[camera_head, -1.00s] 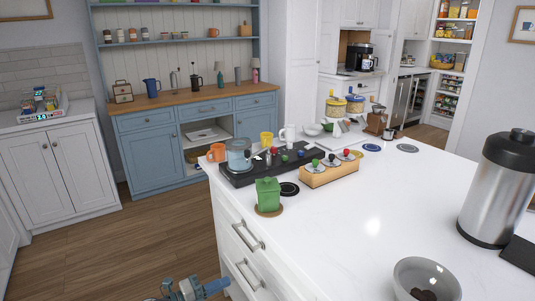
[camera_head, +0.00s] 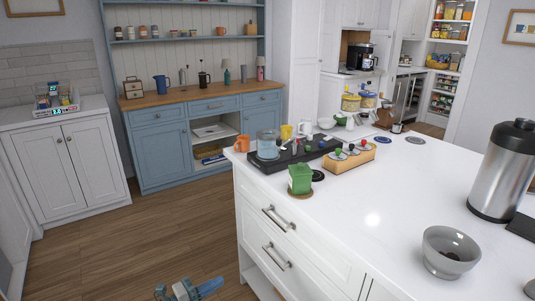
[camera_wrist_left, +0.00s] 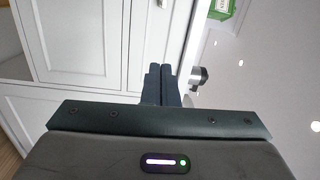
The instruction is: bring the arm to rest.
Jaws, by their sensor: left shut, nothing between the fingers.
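My left gripper (camera_head: 212,285) is low at the bottom edge of the head view, over the floor and to the left of the white island (camera_head: 300,245). Its blue fingers are together with nothing between them. In the left wrist view the closed fingers (camera_wrist_left: 160,78) show in front of white cabinet fronts (camera_wrist_left: 75,45). The gripper appears apart from the island and holds nothing. Most of the left arm is out of frame. My right gripper is not in either current view.
The island top holds a green canister (camera_head: 300,179), a black tray (camera_head: 262,164), a wooden holder (camera_head: 349,160), a grey bowl (camera_head: 440,265) and a steel dispenser (camera_head: 497,180). Drawer handles (camera_head: 277,256) stick out from its side. The wooden floor (camera_head: 120,255) at left is clear.

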